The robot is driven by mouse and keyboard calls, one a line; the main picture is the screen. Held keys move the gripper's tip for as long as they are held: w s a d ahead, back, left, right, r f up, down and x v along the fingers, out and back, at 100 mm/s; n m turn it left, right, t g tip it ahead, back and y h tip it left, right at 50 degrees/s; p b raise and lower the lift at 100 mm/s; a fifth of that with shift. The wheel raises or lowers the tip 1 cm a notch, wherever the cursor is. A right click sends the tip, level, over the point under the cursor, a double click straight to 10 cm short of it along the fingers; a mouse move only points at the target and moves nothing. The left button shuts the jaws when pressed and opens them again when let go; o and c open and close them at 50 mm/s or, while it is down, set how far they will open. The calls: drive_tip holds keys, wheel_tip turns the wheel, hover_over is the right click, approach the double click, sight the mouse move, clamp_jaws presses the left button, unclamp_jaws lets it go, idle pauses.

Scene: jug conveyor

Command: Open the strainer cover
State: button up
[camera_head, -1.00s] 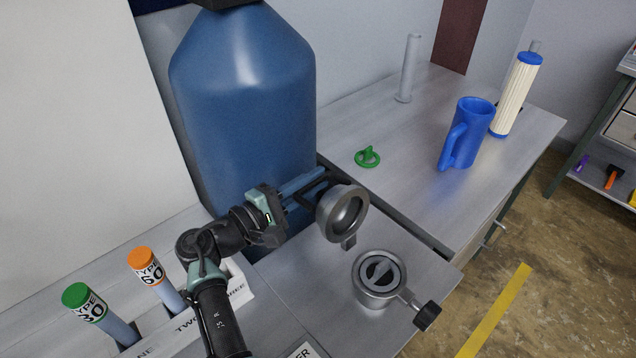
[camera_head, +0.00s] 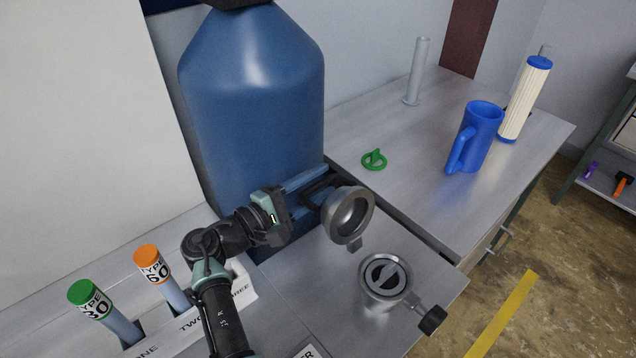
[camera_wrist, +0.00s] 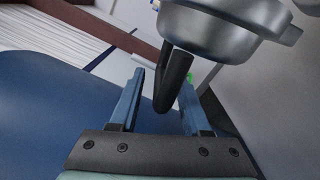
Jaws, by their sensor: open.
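The strainer cover (camera_head: 335,222), a grey metal dome with a black loop handle, stands tipped up on its side, its hollow inside facing right. The strainer body (camera_head: 375,299) sits below it on the metal bench, upright, with a black-knobbed arm (camera_head: 432,319) at its right. My gripper (camera_head: 322,187) is open beside the cover, its blue fingers either side of the handle. In the wrist view the black handle (camera_wrist: 174,82) lies between the two spread fingertips, with a gap visible at the left finger. The cover's metal dome (camera_wrist: 222,28) shows above.
A large blue tank (camera_head: 250,110) stands close behind my arm. A rack with an orange-capped tube (camera_head: 147,252) and a green-capped tube (camera_head: 84,291) is at left. A green ring (camera_head: 374,160), blue jug (camera_head: 475,137) and white filter (camera_head: 523,100) stand on the far bench.

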wheel_tip(320, 180, up, 10)
drive_tip(key=shift+r+p, duration=0.1)
drive_tip(key=shift+p, duration=0.2)
idle(0.3)
